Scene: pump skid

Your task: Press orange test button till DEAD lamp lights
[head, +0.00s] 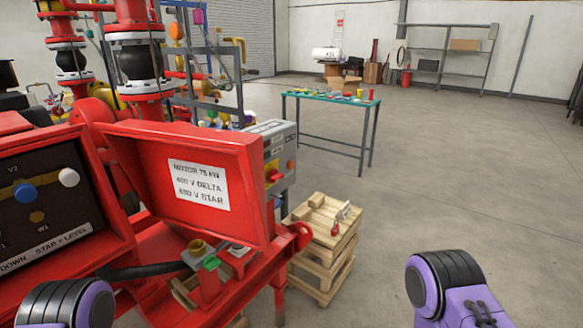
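I cannot clearly make out an orange test button or a DEAD lamp in the head view. A grey control box (282,140) stands behind the open red lid (226,155). It has a red switch (273,176) and small coloured parts too small to read. A small bracket in front of the lid carries a yellow-brown knob (197,247) and a green piece (210,263). The red terminal box (62,262) at left is open and shows blue, white and brass-coloured posts. Only purple and black links of my arms show at the bottom edge; neither gripper is visible.
A wooden pallet stack (322,258) with small items on top stands right of the red skid. A green-topped table (330,98) with small items is behind it. Red pipework (140,62) rises at the back left. The floor to the right is clear.

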